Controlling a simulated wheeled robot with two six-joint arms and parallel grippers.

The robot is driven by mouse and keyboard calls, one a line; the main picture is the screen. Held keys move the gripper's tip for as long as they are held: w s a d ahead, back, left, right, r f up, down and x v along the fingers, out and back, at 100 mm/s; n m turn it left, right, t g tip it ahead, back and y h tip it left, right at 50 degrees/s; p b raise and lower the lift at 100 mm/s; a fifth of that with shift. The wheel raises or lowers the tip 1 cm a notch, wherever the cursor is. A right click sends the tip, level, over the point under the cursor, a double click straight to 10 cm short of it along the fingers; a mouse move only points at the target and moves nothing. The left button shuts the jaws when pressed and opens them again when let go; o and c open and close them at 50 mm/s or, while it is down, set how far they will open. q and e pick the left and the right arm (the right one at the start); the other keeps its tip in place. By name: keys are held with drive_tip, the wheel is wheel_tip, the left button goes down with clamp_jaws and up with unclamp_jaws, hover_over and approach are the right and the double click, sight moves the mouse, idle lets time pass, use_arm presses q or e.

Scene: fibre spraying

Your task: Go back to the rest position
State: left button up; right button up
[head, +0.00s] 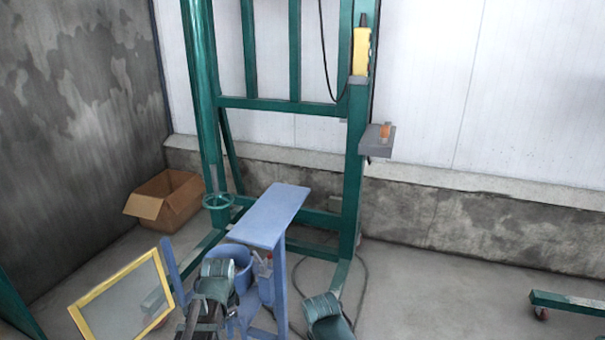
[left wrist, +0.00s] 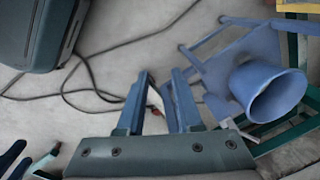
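My left gripper shows clearly in the left wrist view (left wrist: 163,76).
A blue bench (head: 268,214) stands close ahead of my arms, before a green frame (head: 354,165). A yellow-framed panel (head: 150,262) leans at lower left; a cardboard box (head: 180,202) sits behind. Cable lies on the floor. Floor at right is mostly clear.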

use_arm(q)
drive_tip(key=s+d+r+n+p, duration=0.2)
drive_tip(key=s+d+r+p, duration=0.2)
drive_tip(key=r+p, duration=0.4)
drive_tip(key=s+d+r+n+p, duration=0.2)
drive_tip(key=s+d+r+p, duration=0.2)
drive_tip(key=r+p, duration=0.4)
drive_tip(key=s+d+r+n+g+p, duration=0.1)
drive_tip(key=s+d+r+n+p, duration=0.1)
drive_tip(key=s+d+r+p, duration=0.2)
wheel_tip(320, 180, up, 6)
drive_tip(key=d+p, duration=0.2)
drive_tip(key=p, duration=0.2)
drive_tip(key=shift+s+d+f, duration=0.15)
drive_tip(key=shift+s+d, duration=0.05)
drive_tip(key=shift+s, duration=0.1)
